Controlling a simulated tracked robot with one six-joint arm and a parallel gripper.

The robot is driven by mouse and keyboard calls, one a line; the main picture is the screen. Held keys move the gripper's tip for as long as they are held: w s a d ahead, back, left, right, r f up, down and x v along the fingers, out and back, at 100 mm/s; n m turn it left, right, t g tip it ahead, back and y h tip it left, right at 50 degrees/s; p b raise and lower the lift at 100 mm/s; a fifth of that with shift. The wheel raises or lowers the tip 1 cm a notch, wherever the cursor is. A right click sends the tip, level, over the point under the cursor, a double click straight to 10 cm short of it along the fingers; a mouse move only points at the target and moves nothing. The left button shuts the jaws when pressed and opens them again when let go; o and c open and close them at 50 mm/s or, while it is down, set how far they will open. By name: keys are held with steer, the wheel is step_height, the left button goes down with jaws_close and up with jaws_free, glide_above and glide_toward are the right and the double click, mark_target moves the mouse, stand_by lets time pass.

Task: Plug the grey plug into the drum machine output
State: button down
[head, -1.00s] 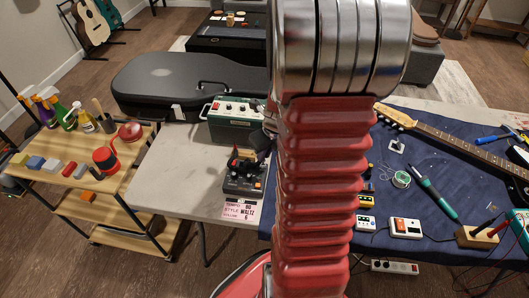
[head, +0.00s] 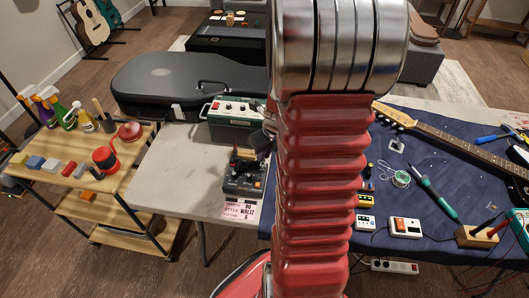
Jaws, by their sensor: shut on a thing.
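The drum machine (head: 243,184) is a small dark box with orange buttons, on the pale left part of the table, just left of my arm. My gripper (head: 246,156) is a small dark shape over the drum machine's back edge, partly hidden behind my red arm. It is shut on the grey plug, which is too small and covered to make out. I cannot tell whether the plug touches the output, as the socket does not show clearly.
A pink note (head: 240,212) lies in front of the drum machine. A green amplifier (head: 234,120) stands close behind it, and a black guitar case (head: 170,82) lies further back.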

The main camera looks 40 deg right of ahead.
steer(key=shift+f, duration=0.9)
stand_by(0.5)
steer(key=c, duration=1.7)
jaws_free()
steer(key=shift+c, duration=0.2)
steer(key=shift+o, duration=0.5)
steer(key=o, duration=0.3)
steer(key=shift+r, duration=0.1)
step_height(320, 180, up, 8)
